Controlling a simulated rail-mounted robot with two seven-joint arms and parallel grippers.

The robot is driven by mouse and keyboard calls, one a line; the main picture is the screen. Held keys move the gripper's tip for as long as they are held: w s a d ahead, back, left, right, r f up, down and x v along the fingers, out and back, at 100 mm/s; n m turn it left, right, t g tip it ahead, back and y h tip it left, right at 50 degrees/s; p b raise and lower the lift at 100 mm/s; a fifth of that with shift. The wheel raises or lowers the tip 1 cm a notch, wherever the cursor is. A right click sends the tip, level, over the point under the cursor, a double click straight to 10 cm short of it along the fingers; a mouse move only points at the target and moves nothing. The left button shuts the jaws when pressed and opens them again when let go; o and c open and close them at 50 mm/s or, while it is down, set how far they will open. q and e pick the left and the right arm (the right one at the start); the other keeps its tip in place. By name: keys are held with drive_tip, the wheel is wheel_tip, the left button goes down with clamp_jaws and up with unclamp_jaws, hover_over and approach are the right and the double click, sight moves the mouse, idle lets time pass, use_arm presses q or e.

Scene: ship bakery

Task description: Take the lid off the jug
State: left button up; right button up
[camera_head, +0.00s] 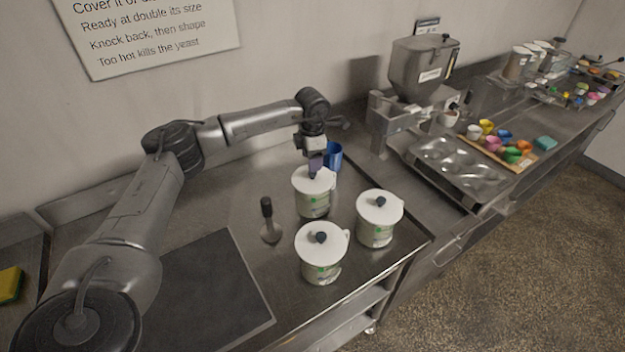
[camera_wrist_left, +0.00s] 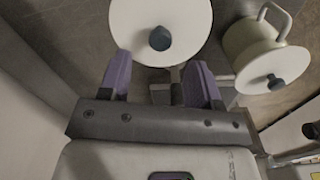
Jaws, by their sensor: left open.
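Three similar pale jugs with white lids and dark knobs stand on the steel worktop: a back one (camera_head: 313,205), a front one (camera_head: 322,271) and a right one (camera_head: 376,236). I cannot tell which one the task names. My left gripper (camera_head: 316,168) is open and points down over the back jug's lid, hiding its knob in the head view. In the left wrist view a white lid (camera_wrist_left: 185,20) with a dark knob lies just ahead of the open purple fingers (camera_wrist_left: 158,65), nothing between them. Another lidded jug (camera_wrist_left: 250,40) with a handle shows right of it. My right gripper is not in view.
A blue cup (camera_head: 334,153) stands close behind the back jug. A dark-handled scoop (camera_head: 267,220) lies left of the jugs, near a dark mat (camera_head: 205,290). A metal muffin tray (camera_head: 455,170) and a grey hopper machine (camera_head: 425,68) are to the right.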

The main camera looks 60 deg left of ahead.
sight(313, 176)
use_arm(q)
drive_tip(key=shift+f, duration=2.8)
drive_tip(key=shift+c, duration=0.2)
drive_tip(key=c, duration=1)
drive_tip(key=shift+o, duration=0.2)
drive_tip(key=shift+r, duration=0.15)
